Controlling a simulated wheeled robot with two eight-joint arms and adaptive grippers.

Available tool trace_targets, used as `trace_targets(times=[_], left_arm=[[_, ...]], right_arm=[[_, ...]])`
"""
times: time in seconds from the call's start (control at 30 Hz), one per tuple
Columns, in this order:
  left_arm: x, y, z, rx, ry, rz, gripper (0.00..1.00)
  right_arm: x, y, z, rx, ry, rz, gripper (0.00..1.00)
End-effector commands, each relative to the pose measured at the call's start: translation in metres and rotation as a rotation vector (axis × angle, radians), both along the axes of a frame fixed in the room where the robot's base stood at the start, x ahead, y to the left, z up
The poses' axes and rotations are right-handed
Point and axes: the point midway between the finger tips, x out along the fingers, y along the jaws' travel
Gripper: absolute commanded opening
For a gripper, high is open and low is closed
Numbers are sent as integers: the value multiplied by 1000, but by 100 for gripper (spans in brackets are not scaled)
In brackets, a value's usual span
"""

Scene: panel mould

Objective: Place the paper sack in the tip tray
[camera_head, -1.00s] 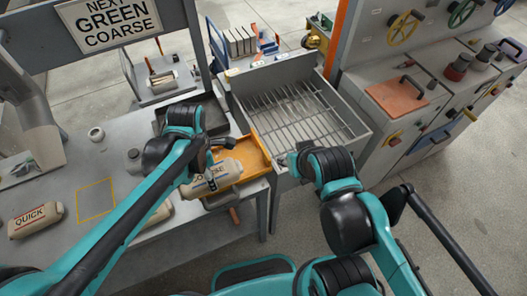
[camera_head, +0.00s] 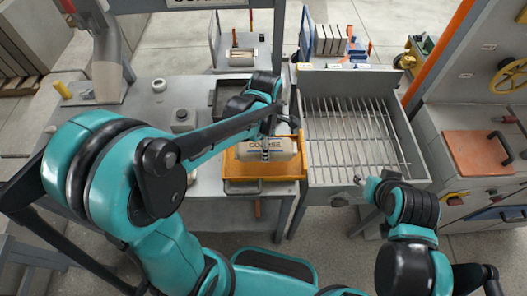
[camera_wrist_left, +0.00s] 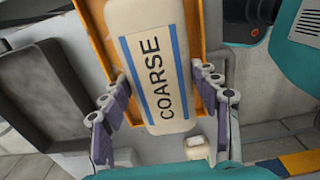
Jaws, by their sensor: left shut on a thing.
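The pale paper sack (camera_head: 272,150), with blue stripes and the word COARSE, is at the orange tip tray (camera_head: 240,170), within its outline. It also shows in the left wrist view (camera_wrist_left: 150,55), with the orange tray wall (camera_wrist_left: 97,30) beside it. I cannot tell whether the sack rests on the tray floor. My left gripper (camera_head: 265,142) reaches over the sack from above and is shut on it, one finger on each long side. My right gripper (camera_head: 359,181) is near the front of the slatted bin, apart from the sack; its fingers are too small to read.
A metal bin with a slatted grate (camera_head: 350,135) stands right of the tray. A dark tray (camera_head: 226,95) lies behind the tip tray. A grey block with a round top (camera_head: 183,118) stands on the bench to the left. Floor is open in front of the bin.

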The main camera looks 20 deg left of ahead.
Motion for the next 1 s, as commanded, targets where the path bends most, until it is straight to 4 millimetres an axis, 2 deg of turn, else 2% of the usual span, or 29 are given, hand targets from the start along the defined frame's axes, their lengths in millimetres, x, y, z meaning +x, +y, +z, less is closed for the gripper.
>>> trace_targets(times=[0.1, 0.27, 0.53, 0.93, 0.97, 1.0], left_arm=[[9, 8, -8, 0, 0, 1, 2], [12, 10, -13, 0, 0, -1, 2], [12, 10, -48, 0, 0, -1, 2], [11, 10, -53, 0, 0, -1, 2], [12, 10, -53, 0, 0, -1, 66], [12, 10, -52, 0, 0, -1, 77]], right_arm=[[0, 0, -4, 0, 0, 0, 40], [0, 0, -6, 0, 0, 0, 40], [0, 0, -19, 0, 0, 0, 40], [0, 0, -22, 0, 0, 0, 40], [0, 0, -22, 0, 0, 0, 40], [0, 0, -21, 0, 0, 0, 40]])
